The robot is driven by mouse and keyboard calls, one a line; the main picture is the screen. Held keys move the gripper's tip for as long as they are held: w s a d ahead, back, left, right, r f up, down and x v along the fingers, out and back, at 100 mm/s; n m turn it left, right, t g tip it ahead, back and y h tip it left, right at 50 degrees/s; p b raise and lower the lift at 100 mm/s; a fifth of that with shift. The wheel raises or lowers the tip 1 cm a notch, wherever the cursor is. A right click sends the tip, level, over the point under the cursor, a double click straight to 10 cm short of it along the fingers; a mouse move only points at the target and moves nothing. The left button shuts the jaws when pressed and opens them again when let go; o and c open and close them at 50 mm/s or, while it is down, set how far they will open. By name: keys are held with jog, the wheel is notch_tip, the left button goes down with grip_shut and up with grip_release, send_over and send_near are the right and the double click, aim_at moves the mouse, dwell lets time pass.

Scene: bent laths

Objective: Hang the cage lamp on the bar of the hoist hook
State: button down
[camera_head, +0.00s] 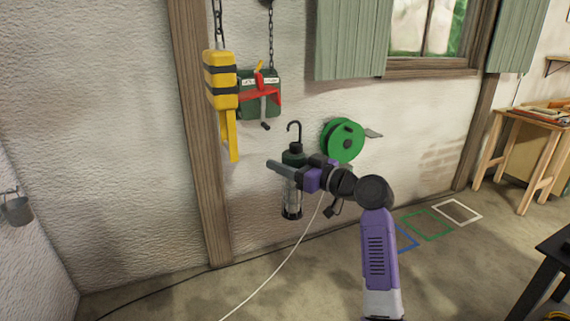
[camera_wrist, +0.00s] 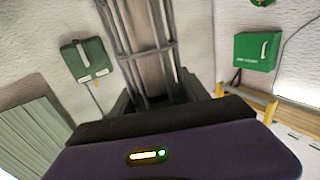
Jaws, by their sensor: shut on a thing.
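The cage lamp (camera_head: 291,198) hangs upright in my gripper (camera_head: 285,168), which is shut on its body below the dark green cap. Its open black hook (camera_head: 294,130) points up, free of anything. In the wrist view, grey cage bars (camera_wrist: 143,50) rise between the dark fingers (camera_wrist: 160,110). The yellow hoist block (camera_head: 221,80) with black bands hangs from a chain at upper left of the lamp. Its yellow lower hook part (camera_head: 229,138) ends left of the lamp hook, apart from it. I cannot make out its bar clearly.
A green reel (camera_head: 342,140) is on the wall right of the lamp. A wooden post (camera_head: 202,140) stands at left. A white cord (camera_head: 280,268) runs below. A workbench (camera_head: 535,125) is far right.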

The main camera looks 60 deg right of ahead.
jog(key=w+a+f+p, duration=0.2)
jog(key=w+a, duration=0.6)
jog(key=a, duration=0.5)
jog(key=shift+w+f+p, duration=0.3)
jog(key=shift+w+p, duration=0.1)
jog(key=shift+p, duration=0.5)
dwell(0.7)
jog(key=shift+c, duration=2.3)
grip_release()
jog(key=s+a+b, duration=0.1)
jog(key=s, duration=0.6)
jog(key=shift+s, duration=0.4)
jog(key=shift+a+f, duration=0.1)
jog(key=shift+f, duration=0.05)
